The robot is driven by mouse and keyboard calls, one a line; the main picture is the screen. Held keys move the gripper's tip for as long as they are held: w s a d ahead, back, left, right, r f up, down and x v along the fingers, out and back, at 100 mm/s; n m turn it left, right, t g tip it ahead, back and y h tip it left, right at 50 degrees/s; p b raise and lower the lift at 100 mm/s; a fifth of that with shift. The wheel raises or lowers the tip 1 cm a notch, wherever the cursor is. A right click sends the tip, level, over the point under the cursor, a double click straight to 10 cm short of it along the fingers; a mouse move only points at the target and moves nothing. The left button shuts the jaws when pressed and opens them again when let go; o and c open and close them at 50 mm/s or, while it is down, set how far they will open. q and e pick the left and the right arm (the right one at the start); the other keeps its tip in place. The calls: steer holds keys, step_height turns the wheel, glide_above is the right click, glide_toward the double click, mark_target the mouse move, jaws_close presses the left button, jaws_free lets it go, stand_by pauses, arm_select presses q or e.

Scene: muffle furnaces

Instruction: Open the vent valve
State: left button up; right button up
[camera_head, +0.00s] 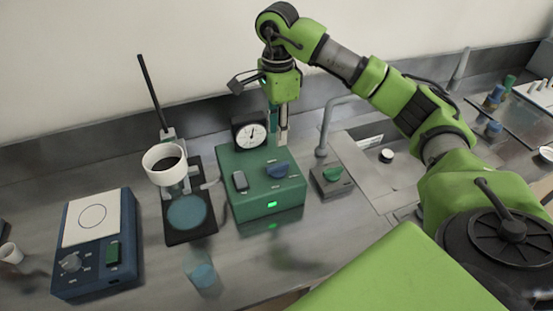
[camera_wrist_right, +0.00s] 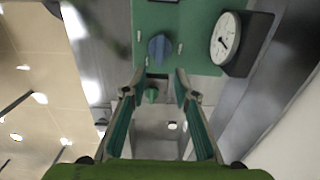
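A green box (camera_head: 265,190) stands mid-bench with a blue knob (camera_head: 278,169) on its top, a black switch and a lit green indicator. A round dial gauge (camera_head: 250,134) stands at its back. To its right, a small grey block (camera_head: 330,185) carries a green knob (camera_head: 332,174). I cannot tell from labels which knob is the vent valve. My right gripper (camera_head: 282,133) points down above the back right of the green box. In the right wrist view its fingers (camera_wrist_right: 157,82) are apart and empty; the blue knob (camera_wrist_right: 160,48) and green knob (camera_wrist_right: 151,95) show beyond them. My left gripper is not in view.
Left of the green box are a stand with a white cup (camera_head: 165,160) and a blue hotplate-like device (camera_head: 97,245). A clear beaker with blue liquid (camera_head: 202,273) stands in front. A grey tap (camera_head: 325,130) and sink area lie to the right.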

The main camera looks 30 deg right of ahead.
mark_target(277, 165)
step_height(277, 165, down, 11)
steer(key=p, duration=0.3)
steer(key=shift+r, duration=0.1)
steer(key=shift+f, duration=0.45)
steer(key=shift+c, duration=0.4)
jaws_close()
